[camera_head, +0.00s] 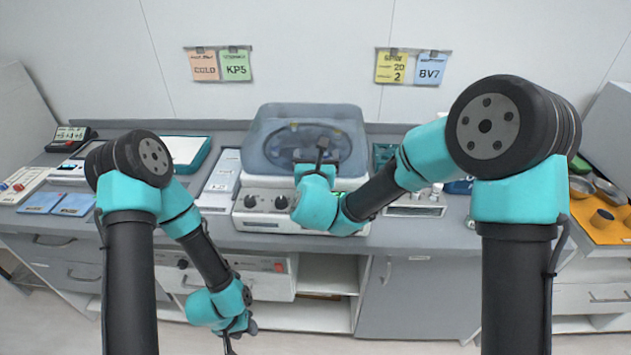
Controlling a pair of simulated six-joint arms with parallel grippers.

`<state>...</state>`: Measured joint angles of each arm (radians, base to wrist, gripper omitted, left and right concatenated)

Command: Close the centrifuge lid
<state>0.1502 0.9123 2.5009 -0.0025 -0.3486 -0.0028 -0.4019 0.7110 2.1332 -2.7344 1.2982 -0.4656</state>
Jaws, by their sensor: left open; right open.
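The centrifuge (264,221) stands on the counter in the middle, a white body with dark knobs on its front panel. Its translucent blue lid (262,120) shows above the body, and a round rotor with yellow spots shows through it. I cannot tell the lid's exact angle. My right gripper (321,150) is open in front of the lid's middle; whether it touches the lid is unclear. My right forearm hides part of the front panel's right side. My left gripper (234,338) is open and empty, low in front of the cabinets, away from the centrifuge.
A white box (219,180) stands close to the centrifuge's left side. A rack (384,154) and a white tray of small items (414,208) are at its right. An orange tray (603,232) with bowls lies far right. The counter's front edge runs below the centrifuge.

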